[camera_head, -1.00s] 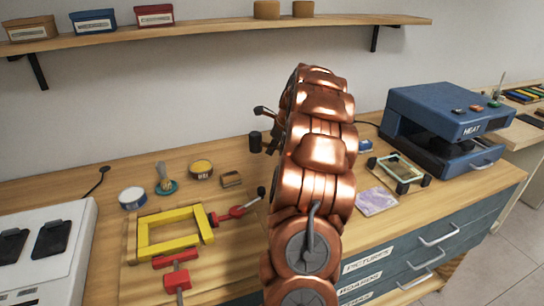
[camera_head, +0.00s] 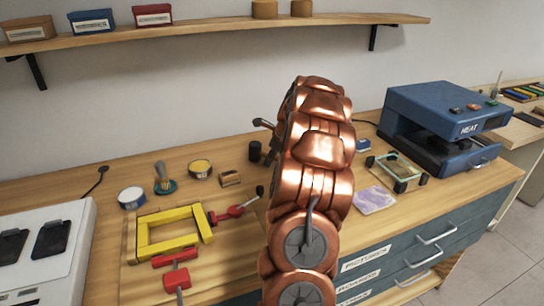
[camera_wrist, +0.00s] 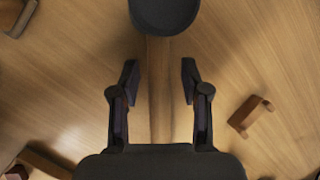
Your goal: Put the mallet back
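The mallet shows in the wrist view as a dark rounded head (camera_wrist: 165,12), cut by the top edge, and a wooden handle (camera_wrist: 160,115) running down the middle. In the head view a small dark cylinder (camera_head: 255,151) beside my arm looks like its head; the handle is hidden there. My gripper (camera_wrist: 159,72) is open, its two fingers on either side of the handle with a gap at each side. I cannot tell how high the fingers are above the bench. In the head view my copper arm hides most of the gripper.
A blue heat press (camera_head: 440,112) stands right. A shelf (camera_head: 220,33) runs above.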

